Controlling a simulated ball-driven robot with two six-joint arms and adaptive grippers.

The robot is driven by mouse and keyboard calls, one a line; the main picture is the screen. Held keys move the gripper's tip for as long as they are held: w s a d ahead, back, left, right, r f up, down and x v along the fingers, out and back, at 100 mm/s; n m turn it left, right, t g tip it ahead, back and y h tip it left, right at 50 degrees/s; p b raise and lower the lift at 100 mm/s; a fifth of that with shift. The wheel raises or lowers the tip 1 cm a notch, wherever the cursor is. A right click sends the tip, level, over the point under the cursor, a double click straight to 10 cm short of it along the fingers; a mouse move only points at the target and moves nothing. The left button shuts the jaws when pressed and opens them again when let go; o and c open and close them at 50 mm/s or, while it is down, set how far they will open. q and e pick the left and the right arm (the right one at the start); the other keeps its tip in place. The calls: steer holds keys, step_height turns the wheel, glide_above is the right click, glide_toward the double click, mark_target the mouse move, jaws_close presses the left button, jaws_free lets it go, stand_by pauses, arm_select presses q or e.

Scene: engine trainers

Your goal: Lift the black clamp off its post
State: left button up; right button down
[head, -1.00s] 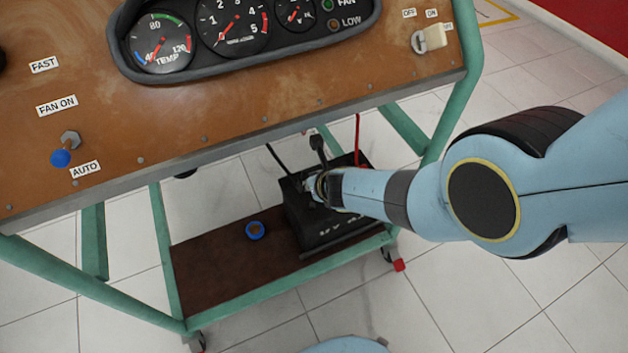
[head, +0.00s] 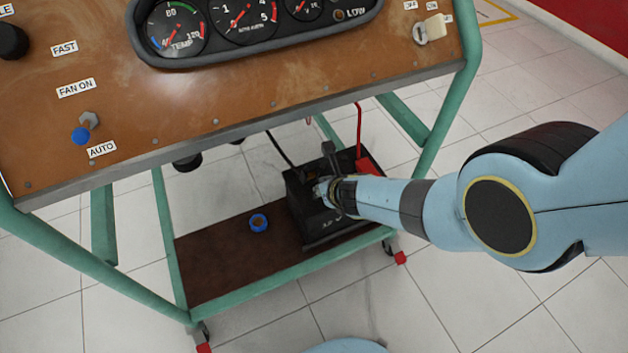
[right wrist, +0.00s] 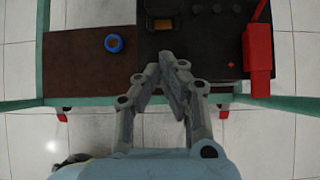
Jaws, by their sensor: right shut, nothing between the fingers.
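The black clamp (right wrist: 160,8) sits at the top edge of the right wrist view, around a brownish patch that looks like its post (right wrist: 163,23). In the head view the same patch (head: 311,174) shows on top of the black battery (head: 328,226), just behind my right gripper (head: 322,188). A dark upright piece stands there too; I cannot tell whether it belongs to the clamp. In the right wrist view my right gripper (right wrist: 164,66) is shut and empty, its tips below the clamp near the battery's front edge. My left gripper is not in view.
A red clamp (right wrist: 258,58) with a red cable (head: 359,130) is at the battery's right. A blue ring (head: 258,222) lies on the brown shelf (head: 205,265). The instrument panel (head: 250,95) overhangs at the back, and green frame legs (head: 165,230) flank the shelf.

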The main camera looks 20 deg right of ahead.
arm_select(q)
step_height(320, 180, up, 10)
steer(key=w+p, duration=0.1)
steer(key=p, duration=0.7)
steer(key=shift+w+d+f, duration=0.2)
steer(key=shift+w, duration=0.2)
arm_select(e)
step_height(320, 180, up, 10)
steer(key=shift+w, duration=0.15)
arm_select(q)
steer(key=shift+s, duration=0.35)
arm_select(e)
steer(key=shift+d+f, duration=0.1)
